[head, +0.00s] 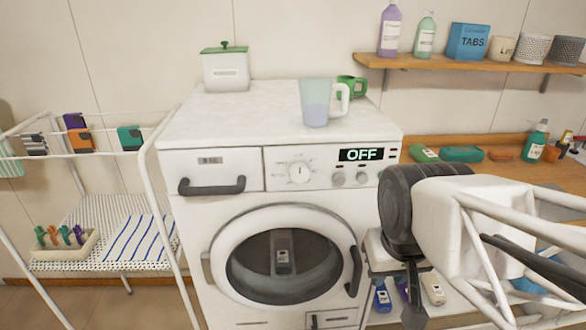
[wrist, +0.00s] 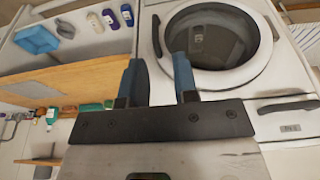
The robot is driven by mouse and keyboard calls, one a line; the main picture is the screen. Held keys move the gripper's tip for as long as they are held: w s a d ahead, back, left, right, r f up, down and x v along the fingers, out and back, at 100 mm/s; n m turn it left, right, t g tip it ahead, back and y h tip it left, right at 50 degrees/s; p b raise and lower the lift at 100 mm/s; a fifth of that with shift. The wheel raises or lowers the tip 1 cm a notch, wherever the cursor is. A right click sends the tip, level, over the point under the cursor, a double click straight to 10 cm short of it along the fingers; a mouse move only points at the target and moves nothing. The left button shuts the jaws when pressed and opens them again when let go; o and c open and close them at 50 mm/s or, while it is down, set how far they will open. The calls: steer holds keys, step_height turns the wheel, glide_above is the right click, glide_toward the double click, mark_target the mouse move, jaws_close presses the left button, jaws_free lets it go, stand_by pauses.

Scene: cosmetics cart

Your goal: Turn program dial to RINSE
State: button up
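The white washing machine (head: 190,235) stands in the middle of the head view. Its program dial (head: 299,172) is a round white knob with a dark mark near the top; the labels around it are too small to read. The display (head: 361,154) reads OFF. My gripper (wrist: 160,62) is open in the wrist view, with two blue fingers apart and nothing between them. In the head view my arm is right of the machine front, apart from the dial, and hides part of the right side. The dial is not visible in the wrist view.
Two small knobs (head: 338,179) sit right of the dial. A drawer handle (head: 212,186) and door handle (head: 354,270) stick out from the front. A cup (head: 314,108) stands on top. A drying rack (head: 150,190) stands left, a wooden counter (head: 500,142) right.

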steer(key=shift+o, duration=1.1)
steer(key=shift+w+a, duration=0.15)
steer(key=shift+w, duration=0.1)
steer(key=o, duration=0.7)
steer(key=w+n, duration=0.1)
steer(key=w+a+n+t, duration=0.1)
steer(key=w+n, duration=0.1)
steer(key=shift+a+f+y, duration=0.3)
steer(key=shift+a+f, duration=0.05)
steer(key=shift+c, duration=0.2)
steer(key=n+t+h, duration=0.2)
steer(key=n+t, duration=1.2)
steer(key=n, duration=1.1)
glide_toward(299, 176)
steer(key=shift+w+f, duration=0.1)
steer(key=shift+w, duration=0.6)
steer(key=shift+w, duration=0.2)
steer(key=shift+w+d, duration=0.15)
steer(key=shift+w, duration=1.7)
steer(key=shift+w+d, duration=0.2)
steer(key=shift+w, duration=1.65)
